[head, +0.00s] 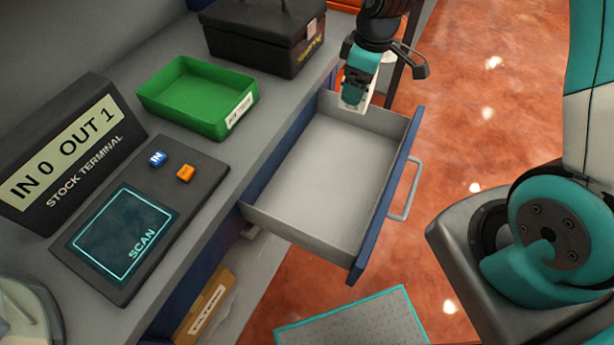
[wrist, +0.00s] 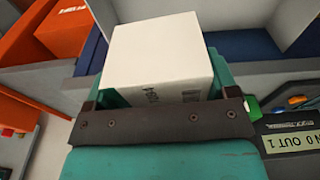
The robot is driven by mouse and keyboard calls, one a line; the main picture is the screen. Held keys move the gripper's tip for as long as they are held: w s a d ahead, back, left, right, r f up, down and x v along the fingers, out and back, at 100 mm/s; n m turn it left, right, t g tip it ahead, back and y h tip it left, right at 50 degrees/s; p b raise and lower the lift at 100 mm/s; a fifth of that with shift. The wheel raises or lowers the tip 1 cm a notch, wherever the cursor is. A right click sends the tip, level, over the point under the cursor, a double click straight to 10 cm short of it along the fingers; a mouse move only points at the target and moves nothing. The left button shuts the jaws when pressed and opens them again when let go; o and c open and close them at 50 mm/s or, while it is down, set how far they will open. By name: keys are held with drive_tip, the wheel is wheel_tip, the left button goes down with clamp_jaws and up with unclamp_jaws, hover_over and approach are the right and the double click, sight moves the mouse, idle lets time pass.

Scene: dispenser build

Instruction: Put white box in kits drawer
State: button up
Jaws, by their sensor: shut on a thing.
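My gripper (head: 356,92) is over the far end of the open drawer, pointing down, in the head view. It is shut on a white box (wrist: 160,58), which fills the middle of the wrist view with faint dark print on its near face. In the head view only a small pale part of the box shows under the teal fingers. The open drawer (head: 322,185) has a grey inside, a blue front and a grey handle; it is empty. I can read no kits label on it.
A green tray (head: 198,97), a black case (head: 262,40), and a stock terminal (head: 62,152) reading IN 0 OUT 1 stand on the grey counter left of the drawer. A scan pad (head: 135,222) lies in front of the terminal. Orange bins (wrist: 62,28) show in the wrist view.

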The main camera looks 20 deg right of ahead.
drive_tip(key=s+a+n+g+b, duration=0.2)
drive_tip(key=s+a+n+b, duration=0.15)
drive_tip(key=n+b, duration=0.8)
drive_tip(key=n, duration=0.6)
hover_over(335, 171)
drive_tip(key=f, duration=1.8)
drive_tip(key=shift+w+d+f, duration=0.15)
drive_tip(key=shift+d+f, duration=0.05)
drive_tip(key=shift+f, duration=0.1)
drive_tip(key=shift+f, duration=0.2)
drive_tip(key=o, duration=1)
drive_tip(key=shift+o, duration=0.2)
drive_tip(key=shift+r, duration=0.1)
